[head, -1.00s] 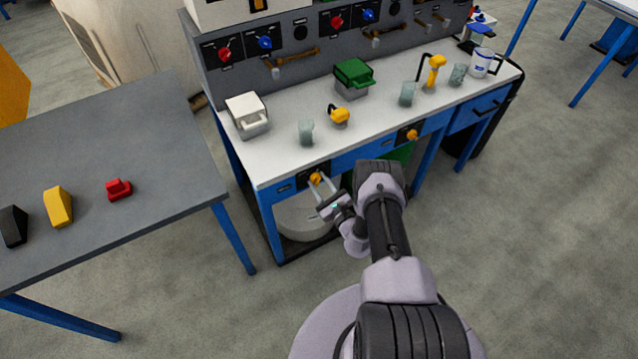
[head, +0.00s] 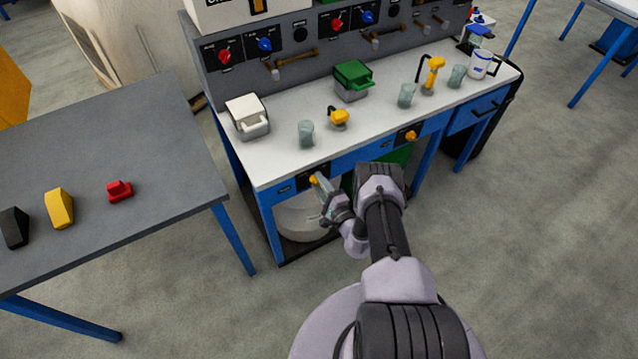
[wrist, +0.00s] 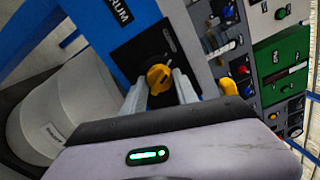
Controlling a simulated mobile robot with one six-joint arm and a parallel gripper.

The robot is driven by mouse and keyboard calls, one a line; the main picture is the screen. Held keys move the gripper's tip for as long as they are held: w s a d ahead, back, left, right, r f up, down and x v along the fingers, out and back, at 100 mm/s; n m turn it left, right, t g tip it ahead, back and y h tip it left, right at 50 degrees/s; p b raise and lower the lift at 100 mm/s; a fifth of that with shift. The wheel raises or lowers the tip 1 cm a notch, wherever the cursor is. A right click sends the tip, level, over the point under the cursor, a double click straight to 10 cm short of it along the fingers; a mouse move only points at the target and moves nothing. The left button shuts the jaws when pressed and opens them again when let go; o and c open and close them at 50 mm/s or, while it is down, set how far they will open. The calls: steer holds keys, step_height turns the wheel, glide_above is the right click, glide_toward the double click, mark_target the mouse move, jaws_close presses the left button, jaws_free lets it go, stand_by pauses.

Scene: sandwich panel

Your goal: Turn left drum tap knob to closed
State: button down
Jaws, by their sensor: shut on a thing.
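In the head view the knob (head: 314,180) shows at the front of the bench, partly hidden by my gripper (head: 320,186). My gripper (wrist: 160,92) is around the knob, one finger on each side, and is shut on it. The wrist camera is rolled, so the plate looks tilted. The plate's lettering by the knob is too small to read.
A white drum (head: 302,217) stands under the bench below the knob. A glass (head: 306,134) stands on the bench top (head: 275,165). A grey table (head: 150,130) is at the left.

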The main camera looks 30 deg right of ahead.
steer(key=shift+n, duration=1.5)
steer(key=c, duration=0.9)
jaws_free()
steer(key=shift+c, duration=0.2)
steer(key=shift+p, duration=0.3)
steer(key=s+p, duration=0.5)
steer(key=s, duration=1.2)
steer(key=shift+s+d+p, duration=0.25)
steer(key=shift+d+p, duration=0.1)
steer(key=shift+p, duration=0.05)
